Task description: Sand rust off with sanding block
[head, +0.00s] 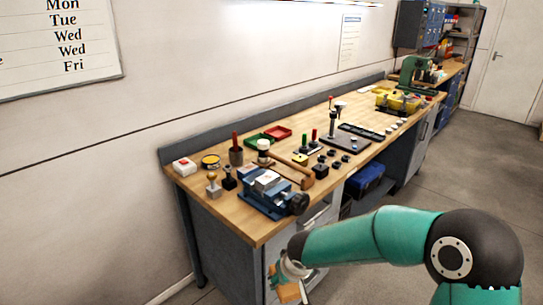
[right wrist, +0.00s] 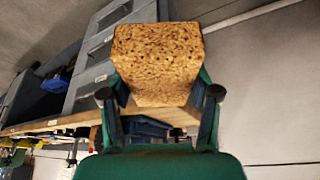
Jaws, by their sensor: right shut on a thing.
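The sanding block (right wrist: 157,62) looks like a speckled brown cork block. My right gripper (right wrist: 160,95) is shut on it, with one finger on each side. In the head view my right gripper (head: 291,272) is low in the picture, in front of the bench's near end, with the brown block partly showing below it (head: 288,293). A blue vise (head: 274,192) sits on the bench near its front edge, with a pale metal piece (head: 267,178) at its top. I cannot make out rust on it at this size. My left gripper is not in view.
The wooden bench (head: 245,222) runs away to the upper right along a wall. Around the vise stand a mallet (head: 306,182), small stamps (head: 213,185) and a red-and-white box (head: 184,166). The floor to the right is clear.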

